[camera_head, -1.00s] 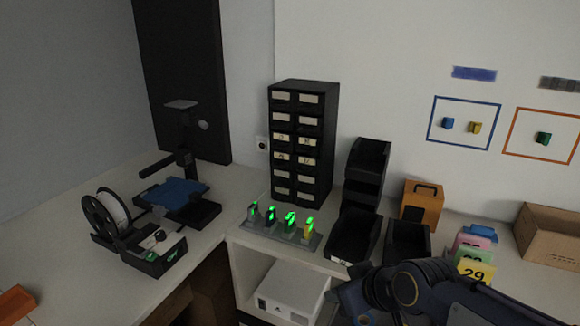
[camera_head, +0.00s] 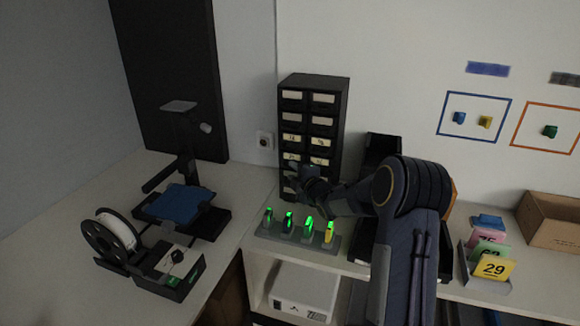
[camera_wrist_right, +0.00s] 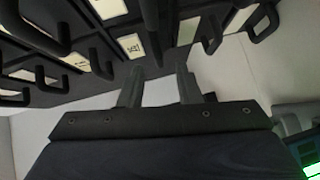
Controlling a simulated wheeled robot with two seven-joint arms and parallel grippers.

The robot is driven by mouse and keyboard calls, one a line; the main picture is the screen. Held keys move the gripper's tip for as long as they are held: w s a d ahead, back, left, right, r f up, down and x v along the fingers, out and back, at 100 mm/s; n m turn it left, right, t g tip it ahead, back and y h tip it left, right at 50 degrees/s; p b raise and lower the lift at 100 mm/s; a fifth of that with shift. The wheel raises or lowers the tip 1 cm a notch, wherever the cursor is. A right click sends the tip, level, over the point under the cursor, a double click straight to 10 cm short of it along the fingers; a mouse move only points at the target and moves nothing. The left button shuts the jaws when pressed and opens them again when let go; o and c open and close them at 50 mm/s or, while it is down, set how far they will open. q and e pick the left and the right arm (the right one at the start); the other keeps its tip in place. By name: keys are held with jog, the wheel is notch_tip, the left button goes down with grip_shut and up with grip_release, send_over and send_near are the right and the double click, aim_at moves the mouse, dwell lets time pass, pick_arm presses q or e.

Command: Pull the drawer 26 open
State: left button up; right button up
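The black drawer cabinet (camera_head: 345,110) stands against the wall, with two columns of small drawers and pale labels. Some middle labels carry numbers, but they are too small for me to tell which is drawer 26. My right gripper (camera_head: 297,174) is in front of the cabinet's lower drawers and hides part of them. In the right wrist view, its two fingers (camera_wrist_right: 158,88) are apart with nothing between them. They point at the drawer fronts, near a numbered label (camera_wrist_right: 131,46) I cannot read and a black drawer handle (camera_wrist_right: 150,15). My left gripper is not in view.
A grey rack with several green-lit items (camera_head: 298,232) stands just below my right gripper. Black bins (camera_head: 382,150) are partly behind my right arm. A 3D printer (camera_head: 183,205), a spool (camera_head: 112,235) and numbered cards (camera_head: 492,268) stand on the counter.

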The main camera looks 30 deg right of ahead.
jog(key=shift+w+d+f+p, duration=0.1)
jog(key=shift+w+p, duration=0.1)
jog(key=shift+w, duration=0.55)
jog(key=shift+w+f+p, duration=0.1)
jog(key=shift+w+p, duration=0.05)
jog(key=shift+w, duration=0.55)
grip_shut()
